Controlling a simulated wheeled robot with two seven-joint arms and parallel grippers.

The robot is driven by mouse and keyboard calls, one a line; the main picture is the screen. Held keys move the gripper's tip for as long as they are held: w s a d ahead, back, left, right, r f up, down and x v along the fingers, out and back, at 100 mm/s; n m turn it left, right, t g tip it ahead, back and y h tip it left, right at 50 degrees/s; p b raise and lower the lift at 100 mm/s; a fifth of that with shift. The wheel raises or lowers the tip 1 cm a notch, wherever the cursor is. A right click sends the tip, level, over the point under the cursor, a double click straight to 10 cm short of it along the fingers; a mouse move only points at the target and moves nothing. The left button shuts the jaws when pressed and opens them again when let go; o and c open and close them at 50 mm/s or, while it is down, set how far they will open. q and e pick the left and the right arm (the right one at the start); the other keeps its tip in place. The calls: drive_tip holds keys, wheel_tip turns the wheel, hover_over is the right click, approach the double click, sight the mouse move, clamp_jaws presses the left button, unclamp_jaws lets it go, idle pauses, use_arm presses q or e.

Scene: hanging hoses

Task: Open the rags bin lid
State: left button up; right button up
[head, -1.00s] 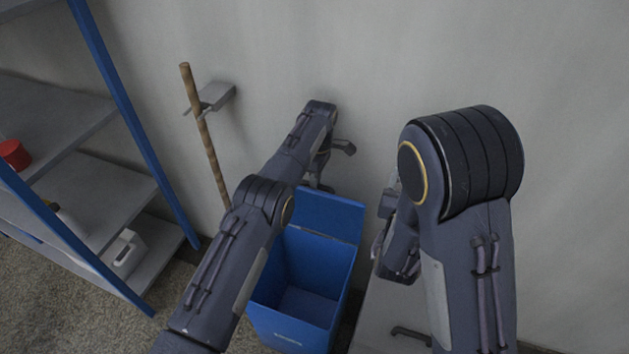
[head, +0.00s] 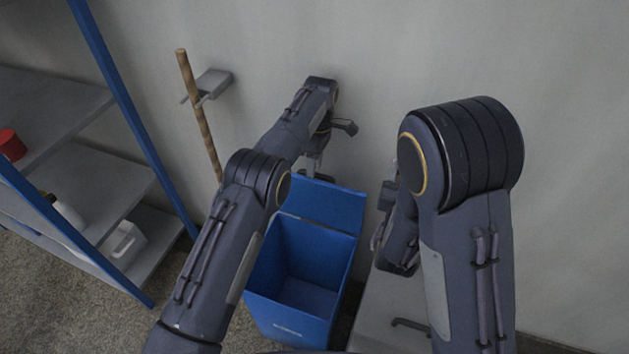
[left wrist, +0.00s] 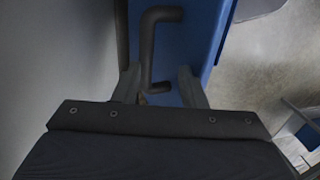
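The blue rags bin (head: 262,260) stands by the wall with its top open, and I see down into it. Its blue lid (head: 335,200) is swung up at the back, leaning toward the wall. In the left wrist view the blue panel (left wrist: 195,40) carries a dark bent handle (left wrist: 148,50). My left gripper (head: 314,165) is behind the lid's top edge, partly hidden by it. In the left wrist view its fingers (left wrist: 160,88) are apart, with the handle's end between them and gaps showing. My right gripper (head: 380,238) is right of the bin, mostly hidden by my right arm.
A blue-framed shelf (head: 110,190) stands at the left with a red can (head: 11,145) and a white jug (head: 123,242). A wooden pole (head: 200,115) hangs in a wall bracket (head: 210,86). A grey surface (head: 385,310) lies right of the bin.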

use_arm(q)
drive_tip(key=s+r+b, duration=0.1)
drive_tip(key=s+r, duration=0.3)
drive_tip(key=r, duration=0.1)
drive_tip(key=shift+s+d+b, duration=0.1)
drive_tip(key=shift+s+b, duration=0.25)
drive_tip(key=shift+b, duration=0.05)
drive_tip(key=s+r+b, duration=0.1)
drive_tip(key=s+r, duration=0.2)
drive_tip(key=s, duration=0.5)
drive_tip(key=shift+s+r+b, duration=0.15)
drive_tip(key=shift+r+b, duration=0.2)
drive_tip(key=shift+b, duration=0.05)
